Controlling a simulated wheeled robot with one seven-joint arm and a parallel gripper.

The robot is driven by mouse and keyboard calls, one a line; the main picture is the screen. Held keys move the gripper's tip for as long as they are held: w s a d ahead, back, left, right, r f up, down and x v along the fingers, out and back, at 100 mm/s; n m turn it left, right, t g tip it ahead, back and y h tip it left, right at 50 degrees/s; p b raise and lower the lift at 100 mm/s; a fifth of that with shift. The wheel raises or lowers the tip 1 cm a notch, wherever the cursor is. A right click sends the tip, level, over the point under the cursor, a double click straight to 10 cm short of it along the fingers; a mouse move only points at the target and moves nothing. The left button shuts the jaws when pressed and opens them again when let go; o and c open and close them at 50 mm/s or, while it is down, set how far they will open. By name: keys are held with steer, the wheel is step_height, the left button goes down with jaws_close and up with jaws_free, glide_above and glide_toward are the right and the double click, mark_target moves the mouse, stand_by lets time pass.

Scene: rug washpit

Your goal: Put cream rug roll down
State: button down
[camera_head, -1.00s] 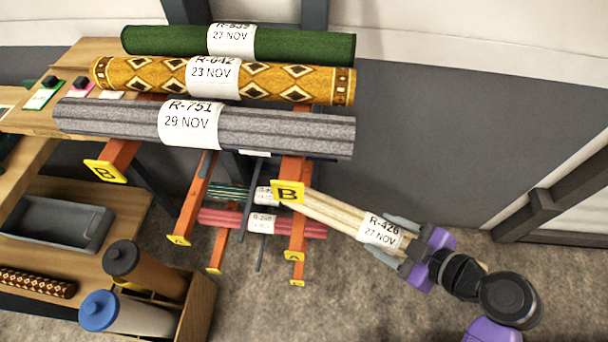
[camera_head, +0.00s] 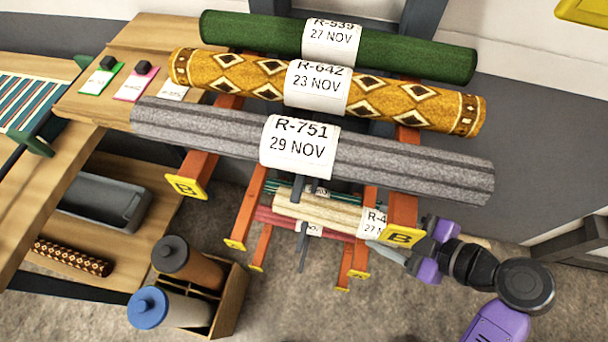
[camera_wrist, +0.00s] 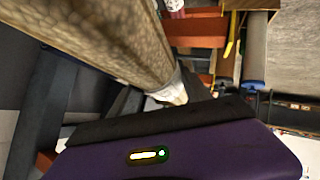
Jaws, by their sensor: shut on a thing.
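The cream rug roll (camera_head: 318,213) with its white R-4... tag (camera_head: 374,222) lies level among the orange rack arms, below the grey roll. Its right end is partly hidden by an orange arm with a yellow B plate (camera_head: 402,236). My gripper (camera_head: 392,250) is shut on the roll near its right end. In the wrist view a long pale, textured roll (camera_wrist: 115,40) runs past the dark finger edge. I cannot tell whether the cream roll touches the arms under it.
The grey roll R-751 (camera_head: 400,167), the patterned gold roll R-642 (camera_head: 400,98) and the green roll (camera_head: 420,55) lie above. A red roll (camera_head: 275,220) lies just below the cream one. A wooden box with bottles (camera_head: 225,300) stands lower left.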

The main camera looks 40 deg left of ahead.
steer(key=a+f+p, duration=0.1)
steer(key=a+p, duration=0.1)
steer(key=a, duration=0.7)
steer(key=s+a+f+p, duration=0.1)
steer(key=a+f, duration=0.1)
steer(key=a, duration=0.7)
steer(key=shift+f+p, duration=0.25)
steer(key=shift+p, duration=0.15)
steer(key=shift+c, duration=2.1)
jaws_free()
steer(key=shift+d, duration=0.15)
steer(key=v, duration=1.1)
steer(key=shift+d+r+b, duration=0.3)
steer(key=shift+b, duration=0.1)
steer(key=shift+w, duration=0.1)
